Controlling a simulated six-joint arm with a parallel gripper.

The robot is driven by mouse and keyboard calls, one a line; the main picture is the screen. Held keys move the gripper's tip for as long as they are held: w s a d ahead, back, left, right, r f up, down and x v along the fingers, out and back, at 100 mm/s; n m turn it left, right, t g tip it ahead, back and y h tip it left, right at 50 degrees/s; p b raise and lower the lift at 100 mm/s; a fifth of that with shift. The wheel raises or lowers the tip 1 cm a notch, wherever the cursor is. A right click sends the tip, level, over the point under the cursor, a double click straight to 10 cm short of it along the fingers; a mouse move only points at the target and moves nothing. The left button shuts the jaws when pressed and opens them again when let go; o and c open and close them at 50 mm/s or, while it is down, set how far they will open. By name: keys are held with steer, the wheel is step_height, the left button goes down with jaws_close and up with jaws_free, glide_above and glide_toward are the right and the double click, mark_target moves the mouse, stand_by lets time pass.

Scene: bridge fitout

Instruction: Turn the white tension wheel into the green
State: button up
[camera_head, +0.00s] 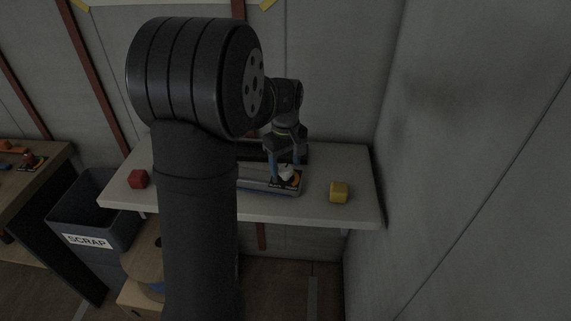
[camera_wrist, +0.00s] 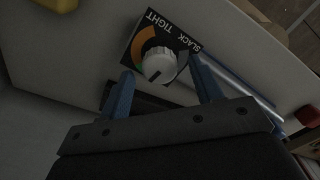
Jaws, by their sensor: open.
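The white tension wheel (camera_wrist: 159,65) sits on a black dial plate (camera_wrist: 148,30) lettered TIGHT and SLACK. An orange arc runs round the wheel, with a little green at its lower left in the wrist view. A dark mark shows on the wheel's lower side; its exact reading is hard to tell. My gripper (camera_wrist: 161,72) is open, its blue fingers on either side of the wheel with gaps showing. In the head view the wheel (camera_head: 287,173) is small, between and just below the fingertips of my gripper (camera_head: 285,164).
The dial is at the end of a grey fixture (camera_head: 258,186) on a pale shelf (camera_head: 355,210). A yellow block (camera_head: 339,192) lies to the right, a red block (camera_head: 138,179) to the left. A SCRAP bin (camera_head: 88,241) stands below left. A wall closes the right side.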

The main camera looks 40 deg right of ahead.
mark_target(286, 167)
steer(key=shift+f, duration=0.45)
steer(key=shift+c, duration=0.5)
steer(key=c, duration=0.9)
steer(key=shift+m, duration=0.6)
steer(key=o, duration=1)
step_height(286, 167, up, 18)
steer(key=shift+f, duration=0.25)
steer(key=shift+f, duration=0.1)
